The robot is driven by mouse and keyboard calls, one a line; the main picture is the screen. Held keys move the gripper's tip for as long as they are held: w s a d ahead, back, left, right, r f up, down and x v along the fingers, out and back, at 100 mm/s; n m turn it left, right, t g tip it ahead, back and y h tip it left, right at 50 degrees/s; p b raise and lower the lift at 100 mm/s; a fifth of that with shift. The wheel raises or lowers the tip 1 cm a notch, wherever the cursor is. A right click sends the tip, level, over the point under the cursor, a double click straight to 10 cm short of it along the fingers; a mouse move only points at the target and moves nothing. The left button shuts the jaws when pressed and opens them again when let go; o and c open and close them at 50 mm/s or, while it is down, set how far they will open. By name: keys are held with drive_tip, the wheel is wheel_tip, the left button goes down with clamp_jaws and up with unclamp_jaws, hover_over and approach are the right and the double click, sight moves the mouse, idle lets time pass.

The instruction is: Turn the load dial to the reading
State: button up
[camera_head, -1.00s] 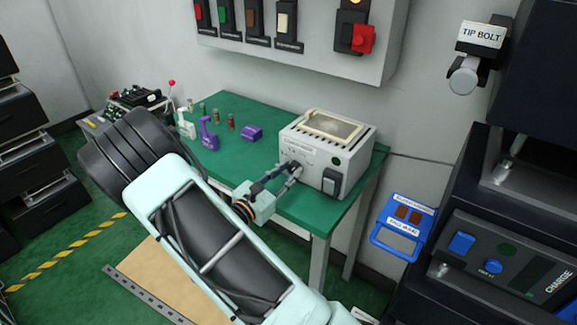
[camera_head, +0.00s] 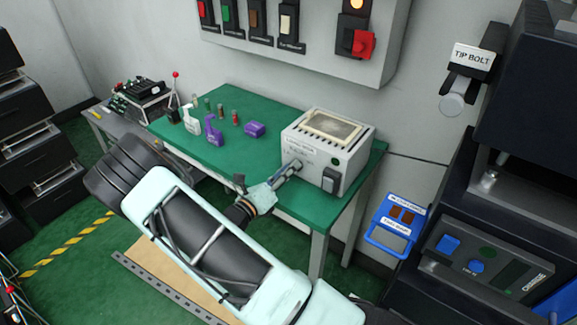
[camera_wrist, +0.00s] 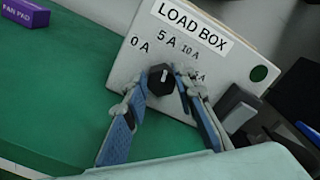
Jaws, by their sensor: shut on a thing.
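The load box (camera_head: 318,160) stands on the green bench, and its white front panel reads LOAD BOX in the wrist view (camera_wrist: 152,50). The black load dial (camera_wrist: 164,78) has a light mark pointing up, roughly toward the 5 A label. The labels run 0 A at left, 5 A, 10 A, and a last one partly hidden by a finger. My gripper (camera_wrist: 162,86) is shut on the dial, with one finger at its left and one at its right. In the head view my gripper (camera_head: 288,172) reaches the front of the box, and the dial is hidden there.
A dark rocker switch (camera_head: 331,180) is on the box, right of my gripper. A purple block (camera_head: 255,129), labelled FAN PAD in the wrist view (camera_wrist: 26,12), and a purple lever fixture (camera_head: 213,130) stand on the bench (camera_head: 255,104). The bench between them and the box is clear.

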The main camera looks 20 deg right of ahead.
drive_tip(key=shift+n, duration=0.5)
